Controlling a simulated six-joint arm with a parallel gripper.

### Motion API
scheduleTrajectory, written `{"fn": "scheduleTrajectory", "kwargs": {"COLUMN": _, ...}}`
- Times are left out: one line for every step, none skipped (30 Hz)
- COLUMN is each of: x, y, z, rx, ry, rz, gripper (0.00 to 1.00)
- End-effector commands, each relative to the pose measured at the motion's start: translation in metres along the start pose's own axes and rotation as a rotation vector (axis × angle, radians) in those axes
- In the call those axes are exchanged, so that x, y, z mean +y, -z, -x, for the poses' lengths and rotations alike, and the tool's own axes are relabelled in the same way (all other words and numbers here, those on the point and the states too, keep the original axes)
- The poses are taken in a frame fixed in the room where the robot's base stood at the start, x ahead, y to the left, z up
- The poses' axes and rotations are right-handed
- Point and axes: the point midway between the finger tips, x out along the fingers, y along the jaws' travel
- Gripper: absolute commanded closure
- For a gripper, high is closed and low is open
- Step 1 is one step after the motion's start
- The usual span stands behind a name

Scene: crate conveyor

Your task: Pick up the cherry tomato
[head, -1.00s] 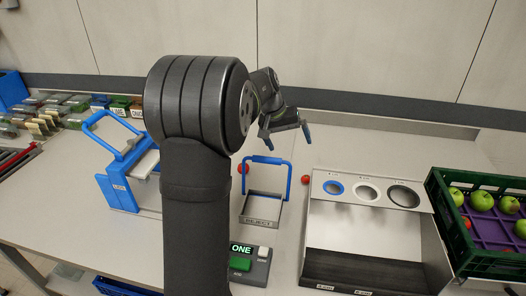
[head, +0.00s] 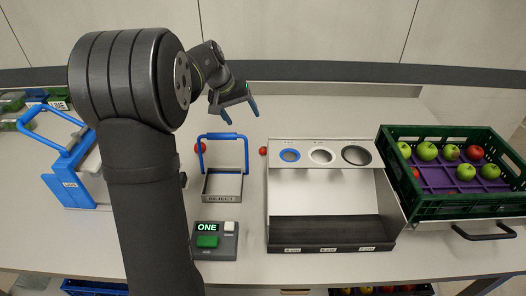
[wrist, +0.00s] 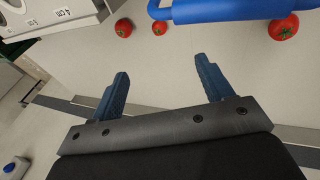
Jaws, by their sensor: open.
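Three red tomatoes show in the wrist view: a small one, likely the cherry tomato (wrist: 159,27), a larger tomato (wrist: 124,27) to its left, and another tomato (wrist: 284,27) at right, by a blue handle. The head view shows one red tomato (head: 263,151) right of the reject tray and another tomato (head: 200,147) at its left post; I cannot tell which of the right-hand pair shows. My gripper (head: 242,116) is open and empty, above the table behind the tray handle. Its two blue fingers (wrist: 163,70) are apart from all tomatoes.
The reject tray (head: 222,199) has a tall blue handle (head: 223,136) close to the tomatoes. A sizing board (head: 338,147) with three holes stands to the right. Beyond it is a green crate (head: 445,210) of apples. A button box (head: 228,227) is in front. Table behind is clear.

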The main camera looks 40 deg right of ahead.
Motion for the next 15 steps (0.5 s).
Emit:
{"fn": "scheduleTrajectory", "kwargs": {"x": 0.0, "y": 0.0, "z": 0.0, "rx": 0.0, "ry": 0.0, "rz": 0.0, "gripper": 0.37}}
{"fn": "scheduleTrajectory", "kwargs": {"x": 0.0, "y": 0.0, "z": 0.0, "rx": 0.0, "ry": 0.0, "rz": 0.0, "gripper": 0.43}}
{"fn": "scheduleTrajectory", "kwargs": {"x": 0.0, "y": 0.0, "z": 0.0, "rx": 0.0, "ry": 0.0, "rz": 0.0, "gripper": 0.44}}
{"fn": "scheduleTrajectory", "kwargs": {"x": 0.0, "y": 0.0, "z": 0.0, "rx": 0.0, "ry": 0.0, "rz": 0.0, "gripper": 0.44}}
{"fn": "scheduleTrajectory", "kwargs": {"x": 0.0, "y": 0.0, "z": 0.0, "rx": 0.0, "ry": 0.0, "rz": 0.0, "gripper": 0.44}}
{"fn": "scheduleTrajectory", "kwargs": {"x": 0.0, "y": 0.0, "z": 0.0, "rx": 0.0, "ry": 0.0, "rz": 0.0, "gripper": 0.44}}
{"fn": "scheduleTrajectory", "kwargs": {"x": 0.0, "y": 0.0, "z": 0.0, "rx": 0.0, "ry": 0.0, "rz": 0.0, "gripper": 0.44}}
{"fn": "scheduleTrajectory", "kwargs": {"x": 0.0, "y": 0.0, "z": 0.0, "rx": 0.0, "ry": 0.0, "rz": 0.0, "gripper": 0.44}}
{"fn": "scheduleTrajectory", "kwargs": {"x": 0.0, "y": 0.0, "z": 0.0, "rx": 0.0, "ry": 0.0, "rz": 0.0, "gripper": 0.44}}
{"fn": "scheduleTrajectory", "kwargs": {"x": 0.0, "y": 0.0, "z": 0.0, "rx": 0.0, "ry": 0.0, "rz": 0.002, "gripper": 0.44}}
{"fn": "scheduleTrajectory", "kwargs": {"x": 0.0002, "y": 0.0, "z": 0.0, "rx": 0.0, "ry": 0.001, "rz": 0.007, "gripper": 0.44}}
{"fn": "scheduleTrajectory", "kwargs": {"x": 0.0004, "y": -0.0001, "z": -0.0001, "rx": 0.0, "ry": 0.002, "rz": 0.021, "gripper": 0.44}}
{"fn": "scheduleTrajectory", "kwargs": {"x": 0.0007, "y": -0.0001, "z": -0.0002, "rx": 0.0, "ry": 0.003, "rz": 0.039, "gripper": 0.44}}
{"fn": "scheduleTrajectory", "kwargs": {"x": 0.001, "y": -0.0002, "z": -0.0003, "rx": 0.001, "ry": 0.004, "rz": 0.062, "gripper": 0.44}}
{"fn": "scheduleTrajectory", "kwargs": {"x": 0.0016, "y": -0.0003, "z": -0.0005, "rx": 0.001, "ry": 0.007, "rz": 0.103, "gripper": 0.44}}
